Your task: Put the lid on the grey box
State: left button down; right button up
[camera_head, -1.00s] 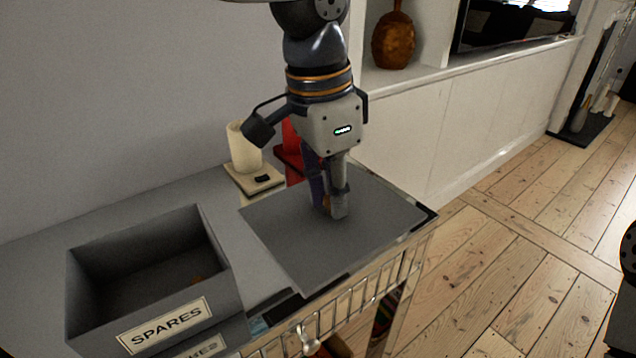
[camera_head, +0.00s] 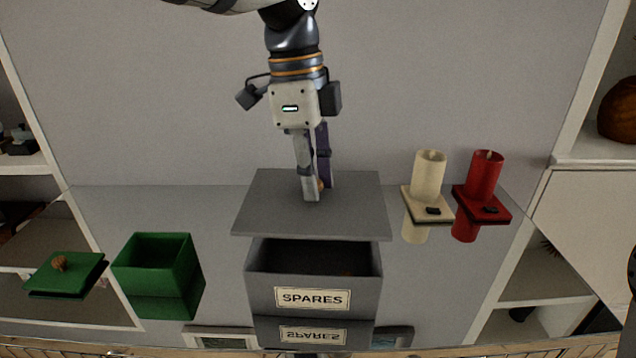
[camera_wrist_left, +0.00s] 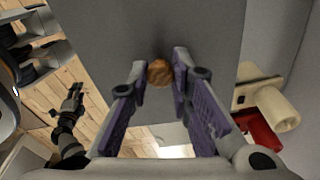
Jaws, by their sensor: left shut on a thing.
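The grey lid (camera_head: 350,205) is a flat grey panel with a small round brown knob (camera_wrist_left: 159,72). My left gripper (camera_head: 317,190) is shut on the knob and holds the lid up, roughly level. The lid hangs above and behind the open grey box (camera_head: 260,297), which carries a SPARES label, and covers part of the view of its back edge. The box's inside is dark, with a small orange-brown bit showing in it. The lid also fills the upper middle of the left wrist view (camera_wrist_left: 200,30).
A green open box (camera_head: 155,290) and a green lid with a brown knob (camera_head: 62,275) are at the left.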

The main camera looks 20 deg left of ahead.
aim_at(314, 213)
pick_arm(q)
jog(key=shift+w, duration=0.1)
jog(key=shift+f, duration=2.95)
jog(key=shift+f, duration=0.4)
jog(key=c, duration=0.9)
grip_release()
jog(key=shift+r, duration=3.5)
